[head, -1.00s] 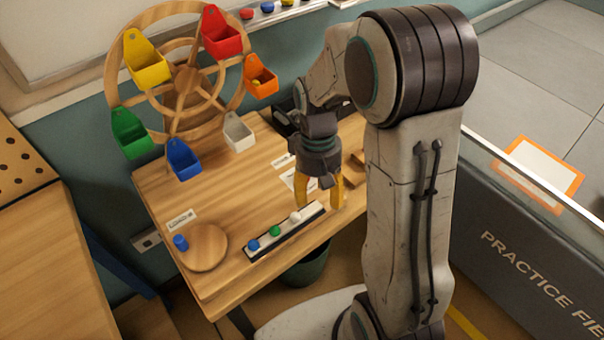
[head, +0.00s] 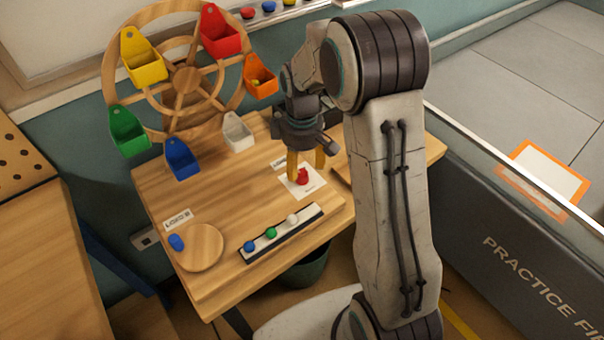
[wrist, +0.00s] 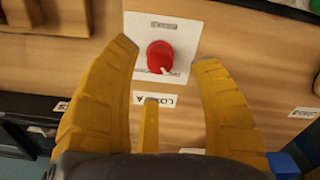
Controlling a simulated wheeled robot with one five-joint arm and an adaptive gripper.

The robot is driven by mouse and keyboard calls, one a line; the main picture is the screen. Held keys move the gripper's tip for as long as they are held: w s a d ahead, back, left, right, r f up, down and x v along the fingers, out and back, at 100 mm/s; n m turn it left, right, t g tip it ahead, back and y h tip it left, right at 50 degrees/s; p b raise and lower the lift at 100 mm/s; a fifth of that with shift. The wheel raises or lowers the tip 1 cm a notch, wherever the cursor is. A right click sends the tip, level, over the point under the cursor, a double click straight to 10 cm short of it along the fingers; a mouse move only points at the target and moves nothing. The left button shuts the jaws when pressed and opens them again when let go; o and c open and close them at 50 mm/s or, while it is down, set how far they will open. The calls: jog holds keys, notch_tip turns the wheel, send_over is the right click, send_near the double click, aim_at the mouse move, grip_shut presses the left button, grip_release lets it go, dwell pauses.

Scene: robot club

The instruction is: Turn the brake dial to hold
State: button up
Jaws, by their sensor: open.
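The brake dial is a red knob (head: 303,177) on a white plate (head: 315,187) on the wooden table. In the wrist view the red knob (wrist: 160,55) lies just beyond my fingertips, between their lines, with a pale pointer mark at its lower edge. The plate's small print is too blurred to read. My gripper (head: 306,168) is open, with yellow fingers pointing down close to the dial. In the wrist view my gripper (wrist: 168,55) shows its fingers spread wide, with nothing between them. I cannot tell whether a finger touches the plate.
A wooden wheel with coloured buckets (head: 186,80) stands behind left. A rack with blue, green and white balls (head: 282,235) lies in front of the dial.

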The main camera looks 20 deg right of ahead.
aim_at(302, 173)
jog(key=shift+f, duration=2.15)
grip_shut()
